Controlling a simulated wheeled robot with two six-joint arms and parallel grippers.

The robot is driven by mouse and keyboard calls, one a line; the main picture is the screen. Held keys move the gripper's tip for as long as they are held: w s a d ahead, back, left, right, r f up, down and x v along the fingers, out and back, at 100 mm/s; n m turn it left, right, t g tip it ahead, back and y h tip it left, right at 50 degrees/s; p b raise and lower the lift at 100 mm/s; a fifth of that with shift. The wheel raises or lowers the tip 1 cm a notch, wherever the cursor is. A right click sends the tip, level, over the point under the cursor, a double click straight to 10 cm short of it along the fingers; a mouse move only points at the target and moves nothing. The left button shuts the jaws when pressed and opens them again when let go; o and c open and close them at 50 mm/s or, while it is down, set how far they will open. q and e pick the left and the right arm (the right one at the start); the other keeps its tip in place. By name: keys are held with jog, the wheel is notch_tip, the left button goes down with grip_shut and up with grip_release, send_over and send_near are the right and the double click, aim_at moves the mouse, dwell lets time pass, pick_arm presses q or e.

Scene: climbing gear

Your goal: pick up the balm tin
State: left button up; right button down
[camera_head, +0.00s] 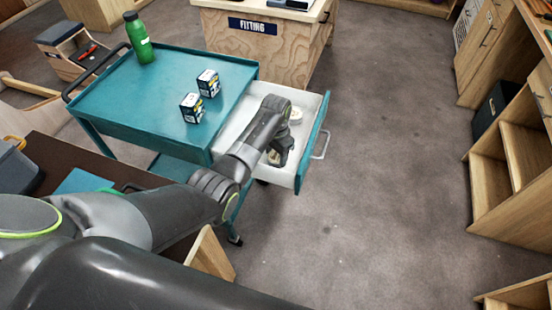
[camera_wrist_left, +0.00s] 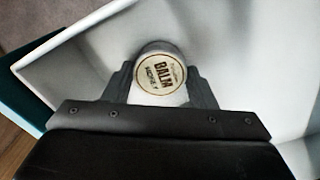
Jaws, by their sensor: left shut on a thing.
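The balm tin (camera_wrist_left: 160,72) is a small round tin with a cream lid reading "BALM" and "HONEY". In the left wrist view it sits between the two fingers of my left gripper (camera_wrist_left: 160,88), which are shut on its sides. In the head view my left gripper (camera_head: 277,152) reaches down into the open white drawer (camera_head: 305,152) of the teal cart. A pale bit shows beside the fingers there, largely hidden by the gripper. Whether the tin touches the drawer floor I cannot tell. My right gripper is not in view.
Another pale round item (camera_head: 295,117) lies farther back in the drawer. Two small boxes (camera_head: 208,83) (camera_head: 192,107) and a green bottle (camera_head: 139,38) stand on the teal cart top (camera_head: 150,95). A wooden "FITTING" counter (camera_head: 262,50) stands behind. The floor to the right is clear.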

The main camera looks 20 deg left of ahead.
aim_at(277, 156)
pick_arm(q)
notch_tip(277, 156, up, 10)
dwell(0.6)
